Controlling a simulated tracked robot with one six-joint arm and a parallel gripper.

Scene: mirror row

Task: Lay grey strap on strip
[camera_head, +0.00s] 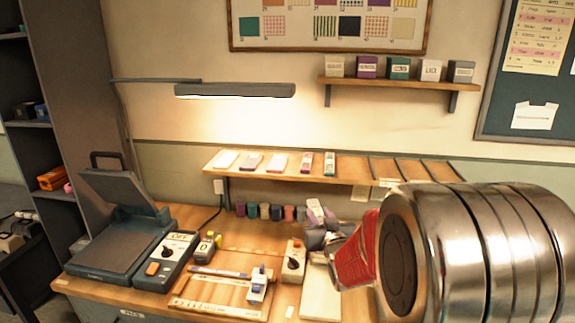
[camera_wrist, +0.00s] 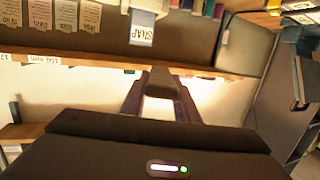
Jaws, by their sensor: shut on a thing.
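My gripper (camera_head: 322,236) is above the right part of the workbench, below the wall shelf, partly hidden by my red and metal arm links. In the wrist view its two fingers (camera_wrist: 160,102) are shut on a dark grey piece, which looks like the grey strap (camera_wrist: 162,80). The strap cannot be made out clearly in the head view. A wooden board (camera_head: 190,303) on the bench carries a narrow blue and white strip (camera_head: 220,272) and a small blue and white clamp-like device (camera_head: 259,285). I cannot tell whether this is the task's strip.
The wall shelf (camera_head: 290,170) holds several flat samples at left and has empty divided slots at right. Spools (camera_head: 265,211) line the bench back. A press (camera_head: 115,250) with a raised lid and a control box (camera_head: 165,262) stand at left. A switch box (camera_head: 293,262) stands near my gripper.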

